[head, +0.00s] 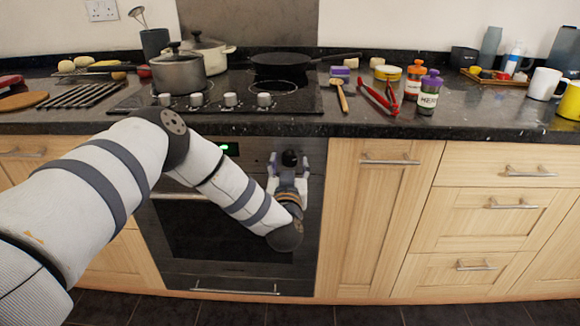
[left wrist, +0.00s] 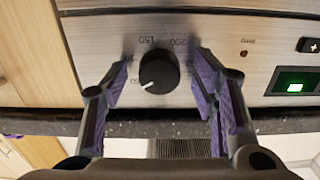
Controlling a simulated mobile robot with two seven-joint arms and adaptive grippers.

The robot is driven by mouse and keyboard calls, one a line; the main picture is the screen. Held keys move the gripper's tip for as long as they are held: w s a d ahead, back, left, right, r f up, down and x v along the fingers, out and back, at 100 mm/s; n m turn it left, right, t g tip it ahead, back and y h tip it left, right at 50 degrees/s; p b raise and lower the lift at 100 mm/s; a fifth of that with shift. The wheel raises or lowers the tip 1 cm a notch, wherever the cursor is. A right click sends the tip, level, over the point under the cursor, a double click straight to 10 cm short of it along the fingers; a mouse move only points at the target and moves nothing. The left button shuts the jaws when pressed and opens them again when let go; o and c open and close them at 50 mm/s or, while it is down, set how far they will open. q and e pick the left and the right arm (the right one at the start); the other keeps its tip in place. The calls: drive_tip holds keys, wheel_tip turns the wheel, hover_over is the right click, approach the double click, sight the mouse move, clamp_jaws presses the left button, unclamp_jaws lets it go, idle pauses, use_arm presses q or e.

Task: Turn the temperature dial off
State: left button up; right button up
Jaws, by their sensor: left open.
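The temperature dial (left wrist: 158,72) is a round black knob on the metallic oven panel, with a white pointer mark toward its lower left in the left wrist view. Printed numbers, among them 150 and 200, ring it. My left gripper (left wrist: 163,80) is open, with one purple-padded finger on each side of the dial and visible gaps between pads and knob. In the head view my left gripper (head: 288,168) is at the right part of the oven's control panel, where it covers much of the dial area. My right gripper is not in view.
A green-lit display (left wrist: 295,82) is on the panel, right of the dial. The dark countertop (head: 450,118) overhangs the panel. The oven door handle (head: 180,196) runs below, behind my arm. Pots (head: 178,73), a pan (head: 282,65) and jars (head: 428,92) stand above.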

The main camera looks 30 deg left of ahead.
use_arm(q)
drive_tip(key=shift+c, duration=0.5)
drive_tip(key=c, duration=1.1)
drive_tip(key=shift+o, duration=0.2)
drive_tip(key=shift+n, duration=0.3)
drive_tip(key=n, duration=0.4)
drive_tip(key=shift+r+n, duration=0.1)
drive_tip(key=shift+n, duration=0.3)
drive_tip(key=n, duration=0.6)
drive_tip(key=shift+d, duration=0.1)
drive_tip(key=shift+n, duration=0.3)
drive_tip(key=o, duration=1.2)
drive_tip(key=shift+c, duration=0.2)
